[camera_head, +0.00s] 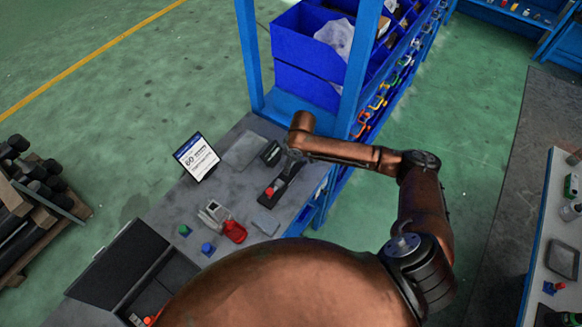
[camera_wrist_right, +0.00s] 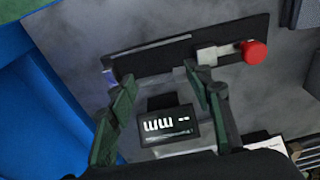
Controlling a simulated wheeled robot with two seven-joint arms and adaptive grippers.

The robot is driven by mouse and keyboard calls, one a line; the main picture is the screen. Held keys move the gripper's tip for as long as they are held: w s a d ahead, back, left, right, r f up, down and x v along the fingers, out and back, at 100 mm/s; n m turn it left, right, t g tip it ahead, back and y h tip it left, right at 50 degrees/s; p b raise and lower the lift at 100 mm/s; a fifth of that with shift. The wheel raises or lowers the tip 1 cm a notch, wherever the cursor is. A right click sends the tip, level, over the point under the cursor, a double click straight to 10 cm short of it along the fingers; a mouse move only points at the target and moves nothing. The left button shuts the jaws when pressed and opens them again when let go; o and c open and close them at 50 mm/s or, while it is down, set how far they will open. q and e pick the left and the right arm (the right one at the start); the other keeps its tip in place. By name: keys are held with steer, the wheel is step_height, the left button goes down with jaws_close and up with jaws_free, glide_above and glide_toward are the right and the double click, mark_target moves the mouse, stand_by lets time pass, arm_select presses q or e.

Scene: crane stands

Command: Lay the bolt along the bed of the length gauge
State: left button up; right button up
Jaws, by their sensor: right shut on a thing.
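The length gauge (camera_head: 279,184) is a long dark plate with a red knob, lying on the grey bench in the head view. In the right wrist view the gauge (camera_wrist_right: 222,55) runs across the top, with a pale slider and the red knob at right. A dark bar with a pale edge spans between the fingertips; I cannot tell bolt from bed there. My left gripper is not in view.
A tablet (camera_head: 197,157) reading 60 stands at the bench's far edge, beside a grey plate (camera_head: 244,151). A grey device (camera_head: 213,213), red item (camera_head: 234,232), green block (camera_head: 184,230) and blue block (camera_head: 208,248) lie nearer. A blue rack post (camera_head: 358,70) rises close behind my right arm.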

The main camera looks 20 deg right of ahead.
mark_target(291, 172)
steer(key=shift+w+f, duration=0.35)
steer(key=shift+w, duration=0.05)
steer(key=shift+w+d+f, duration=0.1)
steer(key=shift+w+f, duration=0.15)
steer(key=shift+f, duration=0.2)
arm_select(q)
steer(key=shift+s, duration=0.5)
arm_select(e)
steer(key=shift+f, duration=1.55)
steer(key=shift+f, duration=0.1)
steer(key=o, duration=1.2)
steer(key=shift+c, duration=0.2)
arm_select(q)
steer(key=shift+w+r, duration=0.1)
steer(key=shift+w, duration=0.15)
